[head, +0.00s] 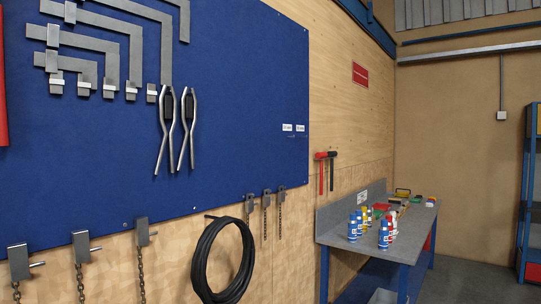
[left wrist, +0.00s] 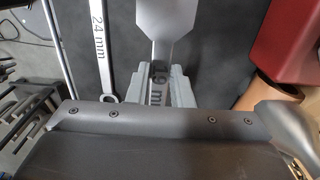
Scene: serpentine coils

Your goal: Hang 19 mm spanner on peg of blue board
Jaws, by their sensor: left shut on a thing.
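My left gripper (left wrist: 160,85) is shut on the 19 mm spanner (left wrist: 162,20) in the left wrist view. The spanner is grey, with its wide end toward the top of the picture and part of its "19 mm" marking between the fingers. Its other end is hidden. The blue board (head: 240,90) is on the wooden wall in the head view. Two small white labels (head: 293,128) sit near its right edge; any peg there is too small to make out. Neither gripper shows in the head view.
A 24 mm spanner (left wrist: 101,45) lies left of the held one on a dark surface. A red block (left wrist: 283,40) is at right. Steel squares (head: 105,20) and plier-like tools (head: 177,130) hang on the board. A black coil (head: 205,260) hangs below; a bench (head: 345,217) stands right.

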